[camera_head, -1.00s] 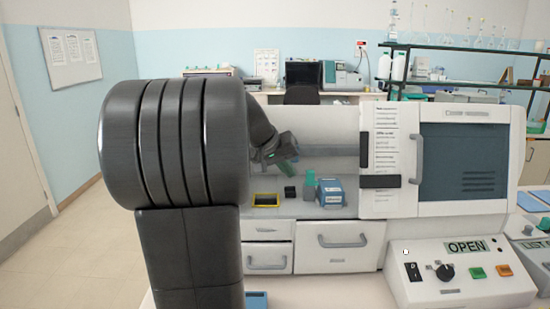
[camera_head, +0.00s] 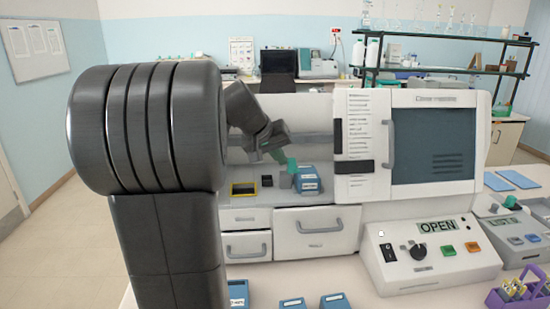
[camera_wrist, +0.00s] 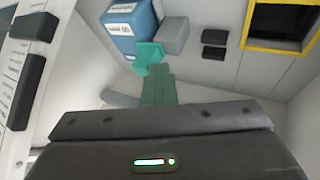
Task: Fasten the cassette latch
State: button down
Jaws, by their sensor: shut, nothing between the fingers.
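A blue box with a white label (camera_head: 308,179) stands on the instrument's deck; it also shows in the wrist view (camera_wrist: 128,22). A teal upright piece (camera_head: 291,168) stands at its left side; I cannot tell for sure whether it is the cassette latch. My gripper (camera_head: 279,156) is shut and empty, pointing down at the teal piece. Its green fingers (camera_wrist: 157,76) end close to or against it; contact is unclear.
A yellow-rimmed dark tray (camera_head: 244,188) and a small black block (camera_head: 267,181) sit left on the deck. A sliding panel with a dark window (camera_head: 434,146) stands right. An OPEN control panel (camera_head: 430,255) and several blue boxes (camera_head: 336,301) are in front.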

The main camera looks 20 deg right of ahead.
jog(key=b+v, duration=0.1)
jog(key=v, duration=1.2)
jog(key=shift+s+a+r, duration=0.15)
jog(key=shift+a+r, duration=0.05)
jog(key=shift+r, duration=0.1)
jog(key=shift+f, duration=0.1)
jog(key=w+d+f, duration=0.1)
jog(key=f, duration=0.2)
jog(key=w+d+f, duration=0.1)
jog(key=w+f, duration=0.1)
jog(key=f, duration=0.2)
jog(key=w+d+f, duration=0.1)
jog(key=f, duration=0.3)
jog(key=shift+w+d+f, duration=0.1)
jog(key=shift+w, duration=0.25)
jog(key=shift+w+a, duration=0.25)
jog(key=shift+a, duration=0.45)
jog(key=shift+b+v, duration=0.3)
jog(key=shift+v, duration=1.95)
jog(key=shift+d, duration=0.2)
